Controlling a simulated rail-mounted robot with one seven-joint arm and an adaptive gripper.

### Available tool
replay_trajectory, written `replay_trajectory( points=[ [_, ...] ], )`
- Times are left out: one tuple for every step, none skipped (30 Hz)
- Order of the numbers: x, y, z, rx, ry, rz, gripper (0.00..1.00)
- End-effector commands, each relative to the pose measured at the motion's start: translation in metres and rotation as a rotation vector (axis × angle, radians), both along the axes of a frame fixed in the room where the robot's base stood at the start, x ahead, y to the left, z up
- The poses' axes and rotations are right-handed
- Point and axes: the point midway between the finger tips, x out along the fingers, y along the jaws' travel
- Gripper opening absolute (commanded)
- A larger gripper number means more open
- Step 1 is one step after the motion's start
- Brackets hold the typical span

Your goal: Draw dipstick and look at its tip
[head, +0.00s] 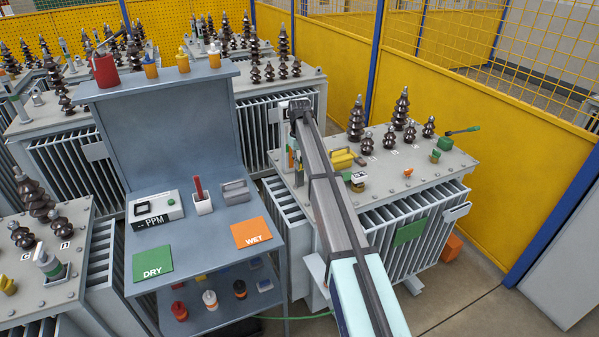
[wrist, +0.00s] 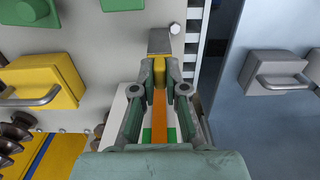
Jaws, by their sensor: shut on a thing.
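My gripper (wrist: 160,74) is shut on an upright orange strip with a grey end block, seemingly the dipstick (wrist: 159,105), in the wrist view. The grey block shows just beyond the fingertips. Small green patches lie beside the strip near the palm. In the head view my gripper (head: 294,145) is at the left edge of the right transformer (head: 430,170), partly hidden by my arm. I cannot tell whether the dipstick's lower end is in its tube, and its tip is hidden.
The cart (head: 215,225) left of my arm holds a green DRY card (head: 152,262), an orange WET card (head: 251,232), a PPM meter (head: 155,208) and a grey handled block (head: 235,190). A yellow handled block (head: 342,158) and dark insulators (head: 356,120) stand on the right transformer.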

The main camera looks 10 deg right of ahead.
Motion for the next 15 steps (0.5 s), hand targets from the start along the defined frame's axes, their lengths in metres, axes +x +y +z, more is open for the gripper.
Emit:
replay_trajectory(
  points=[
    [-0.0006,-0.0003,-0.0015,-0.001,0.002,0.000,0.00],
    [-0.0006,-0.0003,-0.0015,-0.001,0.002,0.000,0.00],
    [-0.0006,-0.0003,-0.0015,-0.001,0.002,0.000,0.00],
    [-0.0006,-0.0003,-0.0016,-0.001,0.002,0.000,0.00],
    [-0.0006,-0.0003,-0.0015,-0.001,0.002,0.000,0.00],
    [-0.0006,-0.0003,-0.0014,-0.001,0.002,0.000,0.00],
    [-0.0006,-0.0003,-0.0013,-0.001,0.002,0.000,0.00],
    [-0.0006,-0.0003,-0.0010,-0.001,0.002,0.000,0.00],
    [-0.0006,-0.0003,-0.0004,-0.001,0.002,0.000,0.00],
    [-0.0007,-0.0003,0.0002,-0.001,0.002,0.000,0.00],
    [-0.0007,-0.0003,0.0009,-0.001,0.002,0.000,0.00],
    [-0.0006,-0.0004,0.0022,-0.001,0.002,0.000,0.00],
    [-0.0005,-0.0003,0.0033,-0.001,0.002,0.000,0.00],
    [-0.0005,-0.0003,0.0045,-0.001,0.002,0.000,0.00],
    [-0.0004,-0.0003,0.0062,-0.001,0.002,0.000,0.00]
  ],
)
